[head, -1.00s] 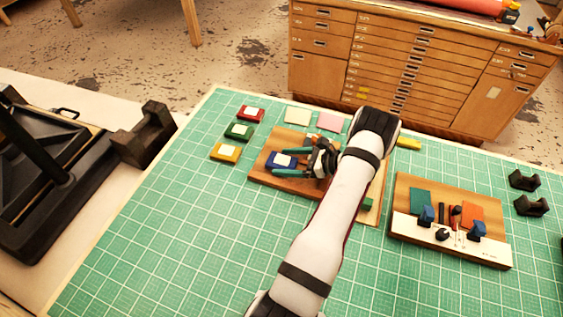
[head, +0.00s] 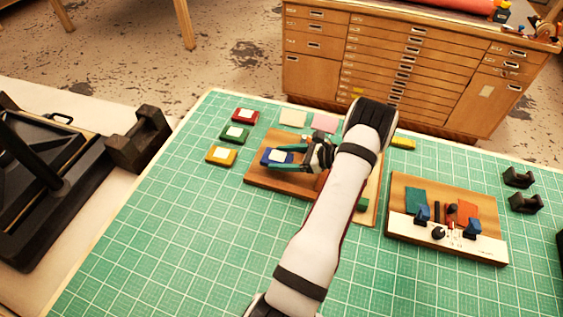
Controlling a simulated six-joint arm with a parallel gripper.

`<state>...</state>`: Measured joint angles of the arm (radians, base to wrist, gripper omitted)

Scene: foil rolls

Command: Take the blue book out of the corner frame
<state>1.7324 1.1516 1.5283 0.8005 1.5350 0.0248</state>
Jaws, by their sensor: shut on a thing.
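The blue book (head: 268,156), with a white label on top, is at the left part of a wooden board (head: 262,181) in the head view. My gripper (head: 273,158) reaches in from the right. Its two green fingers lie on the far and near sides of the book and are shut on it. The book looks slightly above the board, but the gap is hard to judge. The corner frame cannot be made out clearly; my gripper and arm cover much of the board.
Red (head: 245,116), green (head: 235,134) and yellow (head: 221,155) books lie left of the board on the green mat (head: 170,235). Cream and pink pads lie behind it. A second board (head: 483,252) with tools stands to the right. The mat's front left is clear.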

